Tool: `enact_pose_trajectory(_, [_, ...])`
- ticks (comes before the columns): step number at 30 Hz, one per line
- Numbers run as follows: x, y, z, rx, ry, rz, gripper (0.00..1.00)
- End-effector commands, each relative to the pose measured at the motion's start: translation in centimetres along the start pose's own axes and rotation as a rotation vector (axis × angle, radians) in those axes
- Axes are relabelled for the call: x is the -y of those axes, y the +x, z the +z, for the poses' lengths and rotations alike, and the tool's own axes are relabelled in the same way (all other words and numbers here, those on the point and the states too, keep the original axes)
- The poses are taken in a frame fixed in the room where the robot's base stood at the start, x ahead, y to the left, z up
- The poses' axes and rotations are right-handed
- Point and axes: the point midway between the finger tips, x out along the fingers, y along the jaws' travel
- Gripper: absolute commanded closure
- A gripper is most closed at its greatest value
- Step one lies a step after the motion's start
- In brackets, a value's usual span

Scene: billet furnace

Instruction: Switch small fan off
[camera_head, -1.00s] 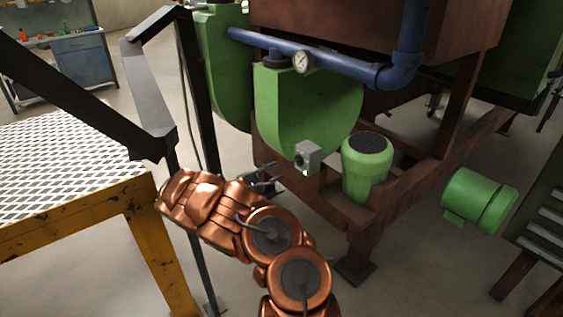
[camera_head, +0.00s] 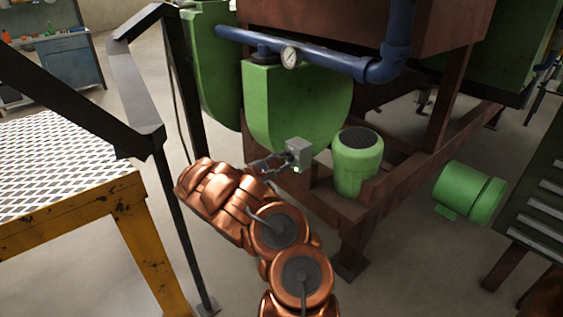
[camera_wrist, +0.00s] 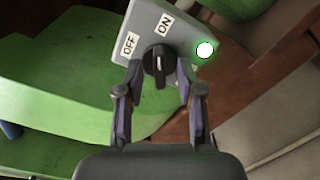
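The small fan's switch box (camera_head: 299,152) is a grey box at the lower front of the green fan housing (camera_head: 290,105). In the wrist view the grey switch box (camera_wrist: 180,25) carries OFF and ON labels, a black rotary knob (camera_wrist: 158,64) and a lit green-white lamp (camera_wrist: 205,50). The knob's pointer mark lies nearer the ON label. My gripper (camera_wrist: 160,85) has its two fingers apart, one on each side of the knob's lower part. I cannot tell whether they touch it. In the head view my gripper (camera_head: 278,160) is at the box's left face.
A green motor (camera_head: 358,160) with a dark top stands right of the box on the rusty frame. A blue pipe (camera_head: 330,65) with a gauge (camera_head: 291,57) runs above. Dark railing (camera_head: 150,140) and a yellow-edged platform (camera_head: 60,230) stand left of my arm.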

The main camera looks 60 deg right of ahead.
Motion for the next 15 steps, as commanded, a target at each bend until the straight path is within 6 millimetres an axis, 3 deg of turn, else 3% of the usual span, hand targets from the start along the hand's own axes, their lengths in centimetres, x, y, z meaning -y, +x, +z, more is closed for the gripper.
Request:
enact_pose_trajectory(1, [0.0, -0.02, -0.01, 0.0, 0.0, 0.0, 0.67])
enact_pose_trajectory(10, [-0.01, -0.06, -0.02, 0.0, 0.0, 0.0, 0.98])
enact_pose_trajectory(15, [0.0, -0.06, -0.02, 0.0, 0.0, 0.0, 1.0])
